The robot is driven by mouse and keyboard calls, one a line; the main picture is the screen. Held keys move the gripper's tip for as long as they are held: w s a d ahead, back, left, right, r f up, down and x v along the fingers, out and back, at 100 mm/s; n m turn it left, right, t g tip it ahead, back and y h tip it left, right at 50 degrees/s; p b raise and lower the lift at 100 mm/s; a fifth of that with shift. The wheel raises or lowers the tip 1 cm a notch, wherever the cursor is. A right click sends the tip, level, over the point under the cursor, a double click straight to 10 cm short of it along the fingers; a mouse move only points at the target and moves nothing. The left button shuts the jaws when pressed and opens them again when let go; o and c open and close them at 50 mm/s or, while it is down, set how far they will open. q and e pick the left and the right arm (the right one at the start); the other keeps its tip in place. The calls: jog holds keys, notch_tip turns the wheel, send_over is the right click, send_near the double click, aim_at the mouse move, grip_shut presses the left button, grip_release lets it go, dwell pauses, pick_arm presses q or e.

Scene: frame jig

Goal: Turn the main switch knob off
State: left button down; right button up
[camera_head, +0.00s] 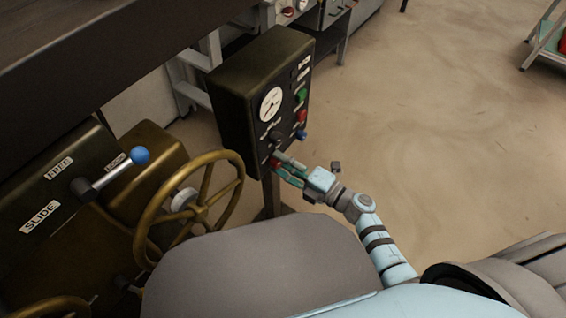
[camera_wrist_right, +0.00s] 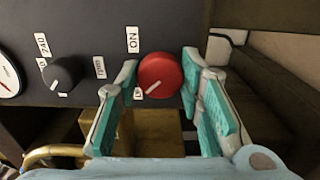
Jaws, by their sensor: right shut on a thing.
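The main switch knob is red and round with a white pointer line, on the dark control box (camera_head: 238,98). It shows large in the right wrist view (camera_wrist_right: 160,75), its pointer line towards the lower left. An "ON" label (camera_wrist_right: 132,39) is above left of it. Another label (camera_wrist_right: 138,93), partly hidden, is at its lower left. My right gripper (camera_head: 281,166) is at the bottom of the box's front face. Its teal-padded fingers are shut on the red knob, one on each side. My left gripper is not in view.
A black knob (camera_wrist_right: 62,74) sits left of the red one. A white gauge (camera_head: 270,104), a green button (camera_head: 300,96) and a blue knob (camera_head: 301,134) are higher on the panel. A brass handwheel (camera_head: 201,213) and blue-ball lever (camera_head: 140,156) stand left.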

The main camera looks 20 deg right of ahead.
jog(key=shift+f, duration=0.1)
dwell(0.3)
jog(key=o, duration=1.2)
jog(key=shift+c, duration=0.2)
jog(key=v, duration=1.2)
